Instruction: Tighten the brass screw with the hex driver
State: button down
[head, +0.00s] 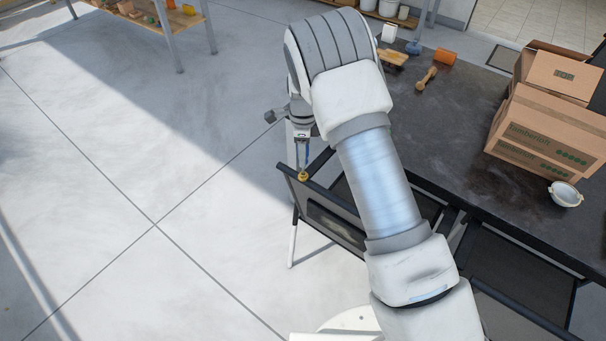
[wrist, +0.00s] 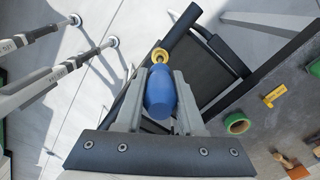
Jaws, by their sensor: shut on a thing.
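The brass screw (head: 303,176) is a round yellow piece at the upper left end of a dark tilted frame (head: 330,225). It also shows in the wrist view (wrist: 160,55), just beyond the driver. My gripper (head: 302,141) is above the screw, pointing down. It is shut on the blue handle of the hex driver (wrist: 160,95), which sits between both fingers. In the head view the driver looks upright, its lower end close above or at the screw. Whether the tip is seated in the screw I cannot tell.
A dark worktop (head: 440,135) lies to the right, with cardboard boxes (head: 545,130), a small white bowl (head: 565,194), a wooden tool (head: 426,79) and an orange cylinder (head: 445,56). A wooden shelf table (head: 165,14) stands at upper left. The floor on the left is clear.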

jog(key=shift+f, duration=0.1)
jog(key=shift+c, duration=0.2)
grip_release()
jog(key=shift+o, duration=0.2)
